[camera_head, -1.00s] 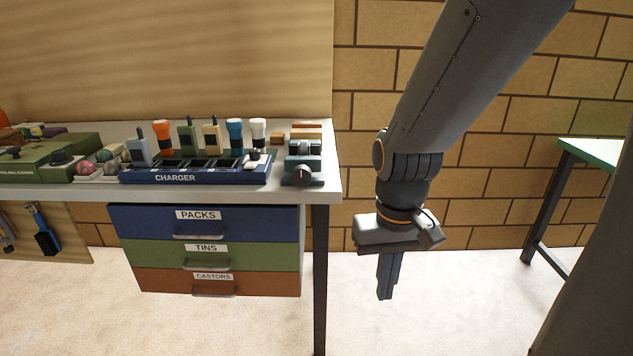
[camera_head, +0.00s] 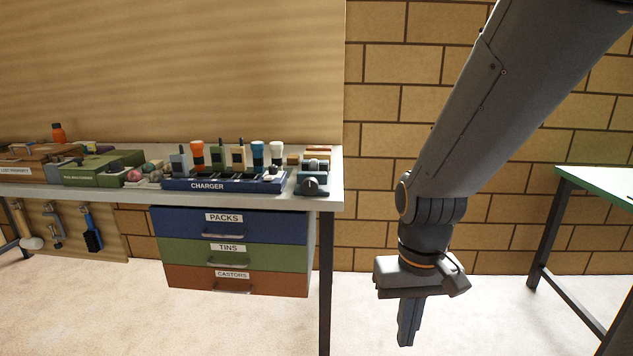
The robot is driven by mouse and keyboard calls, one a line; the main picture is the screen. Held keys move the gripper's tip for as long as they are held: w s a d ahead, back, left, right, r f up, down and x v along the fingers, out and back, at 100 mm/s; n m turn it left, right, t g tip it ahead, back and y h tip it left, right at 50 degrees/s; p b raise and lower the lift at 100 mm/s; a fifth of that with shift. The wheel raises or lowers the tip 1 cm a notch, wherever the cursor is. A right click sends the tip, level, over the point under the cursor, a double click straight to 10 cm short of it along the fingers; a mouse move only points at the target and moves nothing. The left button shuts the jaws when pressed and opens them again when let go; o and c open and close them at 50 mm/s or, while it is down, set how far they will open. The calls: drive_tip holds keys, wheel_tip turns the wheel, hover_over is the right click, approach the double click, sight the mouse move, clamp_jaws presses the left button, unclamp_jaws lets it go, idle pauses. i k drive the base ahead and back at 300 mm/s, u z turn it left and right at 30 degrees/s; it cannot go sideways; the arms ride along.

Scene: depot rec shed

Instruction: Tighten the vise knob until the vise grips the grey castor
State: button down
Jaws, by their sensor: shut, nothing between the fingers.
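The vise (camera_head: 313,175) is a small blue-grey block at the right end of the workbench top. Its dark round knob (camera_head: 311,186) faces me at the front. A grey shape shows at the top of the vise, but it is too small to tell whether it is the castor or part of the jaws. My gripper (camera_head: 406,336) hangs pointing down in front of the brick wall, right of the bench and lower than its top. Its fingers are together and empty, well apart from the vise and the knob.
The workbench (camera_head: 330,205) carries a blue charger rack (camera_head: 225,184) with radios and torches left of the vise. Labelled drawers (camera_head: 232,250) hang below. A green-topped table (camera_head: 600,185) stands at the right. The floor between bench and table is clear.

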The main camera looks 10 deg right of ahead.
sight(310, 185)
drive_tip(key=u, duration=0.05)
drive_tip(key=i, duration=0.65)
drive_tip(key=z, duration=0.25)
drive_tip(key=k, duration=0.4)
drive_tip(key=u, duration=1.05)
drive_tip(key=i, duration=1.3)
drive_tip(key=z, duration=0.8)
